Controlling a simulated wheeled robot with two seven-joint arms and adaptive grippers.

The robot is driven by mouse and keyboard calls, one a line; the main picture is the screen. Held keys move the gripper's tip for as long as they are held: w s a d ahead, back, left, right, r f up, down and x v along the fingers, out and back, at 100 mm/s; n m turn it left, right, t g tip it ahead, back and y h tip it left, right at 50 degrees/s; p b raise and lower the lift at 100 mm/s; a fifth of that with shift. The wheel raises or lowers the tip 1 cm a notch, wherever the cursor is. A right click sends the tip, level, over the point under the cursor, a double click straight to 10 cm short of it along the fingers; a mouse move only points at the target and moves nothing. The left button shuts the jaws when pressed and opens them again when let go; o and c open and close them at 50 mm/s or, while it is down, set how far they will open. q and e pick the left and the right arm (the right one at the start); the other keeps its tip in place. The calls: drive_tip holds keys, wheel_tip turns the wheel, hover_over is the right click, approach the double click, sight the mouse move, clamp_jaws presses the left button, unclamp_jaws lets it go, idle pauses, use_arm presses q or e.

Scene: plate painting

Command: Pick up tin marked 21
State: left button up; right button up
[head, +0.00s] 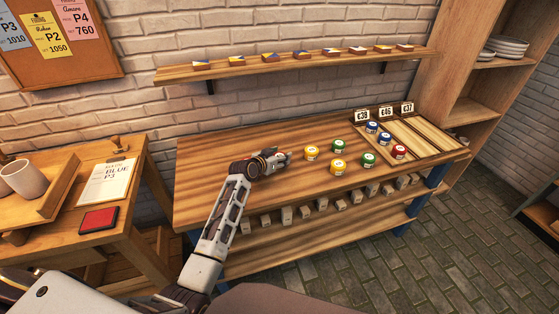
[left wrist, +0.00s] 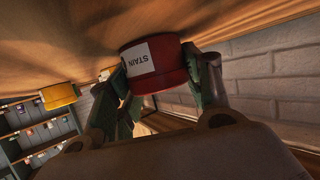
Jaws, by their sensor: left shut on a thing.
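My left gripper (head: 287,156) reaches over the workbench from the left. In the left wrist view its fingers (left wrist: 162,88) are shut on a red tin (left wrist: 172,80) with a white label reading STAIN. No number is legible on it, and the head view hides this tin behind the gripper. To its right in the head view are yellow tins (head: 311,152) (head: 337,166) and green tins (head: 338,145) (head: 368,159). No tin's number can be read. A yellow tin (left wrist: 60,96) also shows in the left wrist view. My right gripper is not in view.
A divided wooden tray (head: 430,138) with price cards (head: 384,113) holds blue tins (head: 372,127) and a red tin (head: 399,152) in its left part. A wall shelf (head: 250,73) hangs above the workbench (head: 225,195). The side table (head: 150,190) stands left.

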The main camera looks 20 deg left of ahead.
use_arm(q)
drive_tip(key=shift+r, duration=0.2)
drive_tip(key=shift+r, duration=0.55)
wheel_tip(320, 180, up, 8)
drive_tip(key=shift+f+p, duration=0.15)
drive_tip(key=shift+p, duration=0.3)
drive_tip(key=shift+r, duration=0.4)
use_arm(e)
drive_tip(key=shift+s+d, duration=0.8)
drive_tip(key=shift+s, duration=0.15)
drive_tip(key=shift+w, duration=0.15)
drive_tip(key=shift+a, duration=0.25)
